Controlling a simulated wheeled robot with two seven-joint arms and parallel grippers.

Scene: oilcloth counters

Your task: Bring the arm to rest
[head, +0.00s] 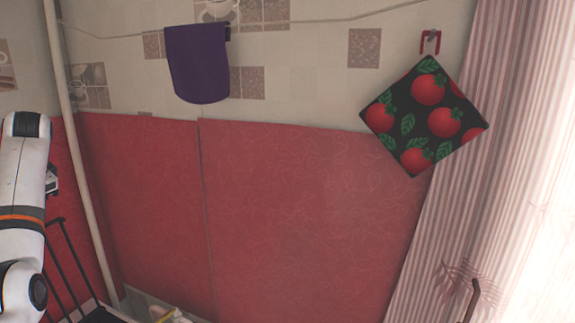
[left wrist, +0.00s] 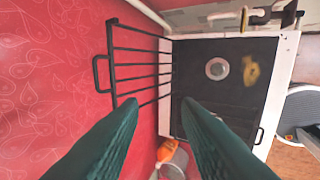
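My left arm (head: 22,190) stands at the left edge of the head view, raised in front of the red wall; its gripper cannot be made out there. In the left wrist view my left gripper (left wrist: 158,104) shows two dark green fingers spread apart, with nothing between them. It points down and is apart from the things below. My right arm and gripper are in neither view.
Below the left gripper lie a black wire rack (left wrist: 140,65) and a dark, white-edged stove-like top (left wrist: 215,100). An orange-topped item (left wrist: 170,170) lies nearby. A purple cloth (head: 197,65), a tomato-print potholder (head: 425,115) and a striped curtain (head: 455,180) hang by the wall.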

